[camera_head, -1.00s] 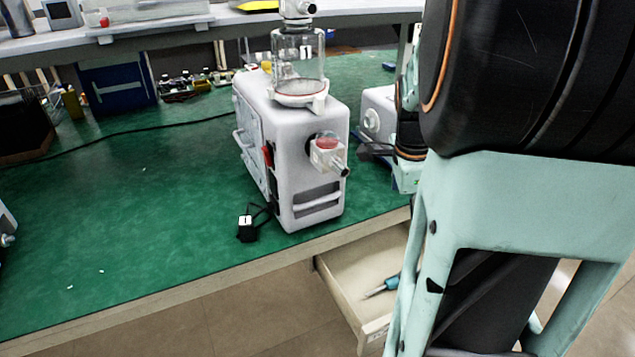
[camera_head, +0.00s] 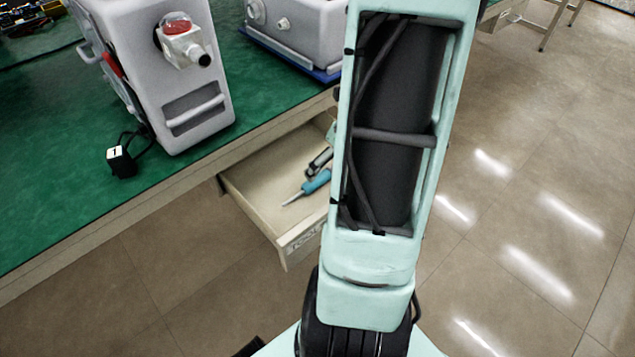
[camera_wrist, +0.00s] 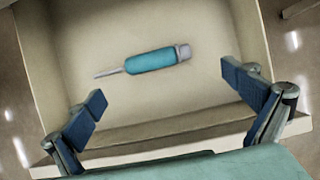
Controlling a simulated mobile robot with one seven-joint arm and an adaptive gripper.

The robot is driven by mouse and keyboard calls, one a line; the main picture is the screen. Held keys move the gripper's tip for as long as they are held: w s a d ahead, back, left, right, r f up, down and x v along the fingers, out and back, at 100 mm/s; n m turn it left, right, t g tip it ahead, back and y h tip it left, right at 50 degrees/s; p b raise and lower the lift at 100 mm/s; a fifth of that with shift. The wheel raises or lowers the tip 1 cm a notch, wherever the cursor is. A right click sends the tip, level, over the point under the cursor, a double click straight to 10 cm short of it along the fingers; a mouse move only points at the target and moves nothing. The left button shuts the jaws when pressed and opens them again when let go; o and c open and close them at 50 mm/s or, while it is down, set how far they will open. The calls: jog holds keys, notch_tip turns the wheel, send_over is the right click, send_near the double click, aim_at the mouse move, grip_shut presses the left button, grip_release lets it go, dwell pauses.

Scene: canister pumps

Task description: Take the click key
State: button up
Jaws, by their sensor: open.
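A tool with a teal handle, a thin grey shaft and a grey end cap, which I take for the click key (camera_wrist: 150,60), lies on the floor of an open drawer (camera_wrist: 200,130). In the head view the click key (camera_head: 316,182) shows in the drawer (camera_head: 262,206), just left of my arm. My gripper (camera_wrist: 160,90) is open in the wrist view, its blue-padded fingers wide apart to the left and right. The key lies ahead, between and beyond the fingertips, and nothing is held. In the head view one finger shows beside the key; my arm hides the rest.
The drawer walls stand close around my gripper. A green-topped workbench (camera_head: 60,215) is above and left of the drawer. A white pump (camera_head: 195,95) with a black plug marked 1 (camera_head: 121,160) stands on it, and another pump (camera_head: 300,30) stands behind.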

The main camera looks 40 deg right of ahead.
aim_at(320, 177)
jog(key=b+x, duration=0.4)
jog(key=x, duration=0.5)
jog(key=shift+w+a+f, duration=0.1)
jog(key=shift+a+f, duration=0.1)
jog(key=shift+r, duration=0.1)
jog(key=shift+c, duration=0.6)
jog(key=c, duration=1)
